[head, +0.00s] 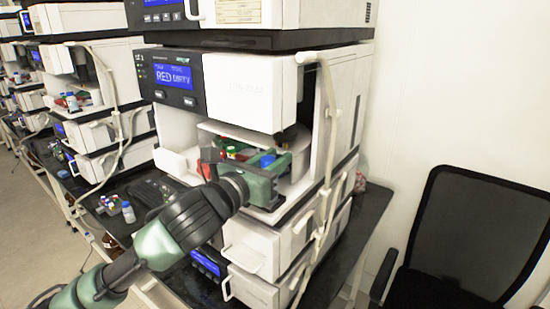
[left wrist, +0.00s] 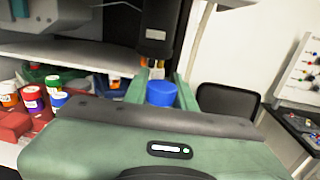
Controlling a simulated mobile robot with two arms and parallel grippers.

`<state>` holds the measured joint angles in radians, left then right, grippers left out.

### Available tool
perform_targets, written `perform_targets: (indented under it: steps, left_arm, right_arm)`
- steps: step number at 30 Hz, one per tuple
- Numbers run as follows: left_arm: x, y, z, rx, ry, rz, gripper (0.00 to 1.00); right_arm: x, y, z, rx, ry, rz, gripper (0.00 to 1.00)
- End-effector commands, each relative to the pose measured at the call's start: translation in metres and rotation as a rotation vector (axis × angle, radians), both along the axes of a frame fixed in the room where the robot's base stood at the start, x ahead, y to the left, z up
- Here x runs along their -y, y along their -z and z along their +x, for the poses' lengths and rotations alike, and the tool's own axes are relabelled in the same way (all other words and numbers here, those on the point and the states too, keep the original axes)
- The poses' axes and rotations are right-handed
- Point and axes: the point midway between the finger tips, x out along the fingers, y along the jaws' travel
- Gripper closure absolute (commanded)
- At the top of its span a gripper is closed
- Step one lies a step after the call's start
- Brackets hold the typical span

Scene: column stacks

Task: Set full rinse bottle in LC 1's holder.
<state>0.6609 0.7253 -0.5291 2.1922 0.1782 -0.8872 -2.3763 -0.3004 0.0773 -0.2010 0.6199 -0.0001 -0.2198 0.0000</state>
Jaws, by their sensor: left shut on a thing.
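The rinse bottle shows as a blue cap (left wrist: 161,93) in the left wrist view and as a small blue cap (head: 267,160) in the head view. My left gripper (head: 270,158) reaches into the open bay of the nearest LC stack (head: 237,93). Its green fingers (left wrist: 163,88) are shut on the bottle, one on each side of the cap. The bottle's body and its fill level are hidden behind the gripper. A dark module (left wrist: 155,28) hangs just above and beyond the cap. I cannot make out the holder. My right gripper is not in view.
A pale tube (head: 328,130) runs down the bay's right side. A vial rack (head: 111,204) sits on the dark bench. A black chair (head: 475,230) stands at right.

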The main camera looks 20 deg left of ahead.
Motion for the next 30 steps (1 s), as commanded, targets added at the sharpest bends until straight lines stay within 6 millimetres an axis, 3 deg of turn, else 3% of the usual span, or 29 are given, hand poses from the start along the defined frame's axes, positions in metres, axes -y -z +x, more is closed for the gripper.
perform_targets:
  steps: [29,30]
  left_arm:
    - [0.0001,0.0110,-0.0001,0.001,0.000,0.001,0.98]
    - [0.0001,0.0110,-0.0001,0.001,0.000,0.001,0.71]
  right_arm:
    - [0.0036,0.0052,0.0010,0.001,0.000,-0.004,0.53]
    - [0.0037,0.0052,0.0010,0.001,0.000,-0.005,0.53]
